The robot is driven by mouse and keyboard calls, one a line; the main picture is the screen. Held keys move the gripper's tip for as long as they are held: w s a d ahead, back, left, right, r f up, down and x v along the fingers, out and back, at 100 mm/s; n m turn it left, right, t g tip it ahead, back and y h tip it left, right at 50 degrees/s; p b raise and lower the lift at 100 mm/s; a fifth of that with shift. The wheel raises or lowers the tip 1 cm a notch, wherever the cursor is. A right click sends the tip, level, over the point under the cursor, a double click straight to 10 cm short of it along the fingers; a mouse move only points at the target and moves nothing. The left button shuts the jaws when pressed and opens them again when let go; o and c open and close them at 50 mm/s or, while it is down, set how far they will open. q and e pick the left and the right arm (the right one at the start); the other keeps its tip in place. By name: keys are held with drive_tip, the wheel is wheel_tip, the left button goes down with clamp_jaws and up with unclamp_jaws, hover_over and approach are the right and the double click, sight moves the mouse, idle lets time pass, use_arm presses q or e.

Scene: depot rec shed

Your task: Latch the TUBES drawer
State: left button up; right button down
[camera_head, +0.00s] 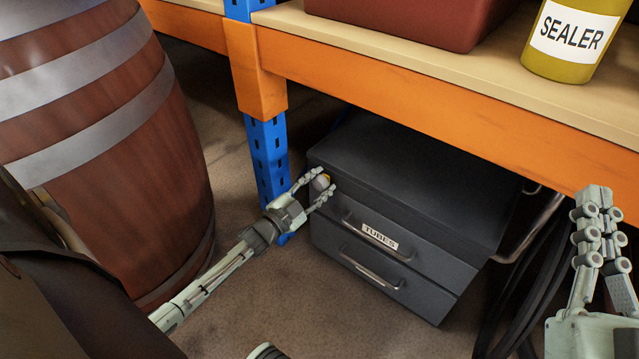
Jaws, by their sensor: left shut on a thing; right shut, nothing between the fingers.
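A dark grey drawer cabinet (420,180) stands on the floor under the shelf. Its upper drawer front bears a white TUBES label (380,236) and a bar handle (375,228). The drawer looks in or nearly in; I cannot tell whether it is flush. A small rounded grey and yellow knob-like piece (321,182) is at the cabinet's upper left front corner. My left gripper (318,187) is shut on this piece, with a finger on either side, and partly hides it. My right gripper (597,208) is shut and empty at the right edge, away from the cabinet.
An orange shelf beam (400,95) runs above the cabinet, joined to a blue post (266,150) close behind my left gripper. A large barrel (110,160) stands at left. Dark hoses (535,290) lie right of the cabinet. The front floor is clear.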

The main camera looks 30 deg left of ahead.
use_arm(q)
drive_tip(key=shift+s+a+f+m, duration=0.1)
drive_tip(key=shift+f+m, duration=0.2)
drive_tip(key=shift+m, duration=0.2)
drive_tip(key=shift+a, duration=0.1)
drive_tip(key=o, duration=1.2)
drive_tip(key=shift+c, duration=0.2)
drive_tip(key=shift+r, duration=0.15)
drive_tip(key=s, duration=1.2)
drive_tip(key=shift+a, duration=0.45)
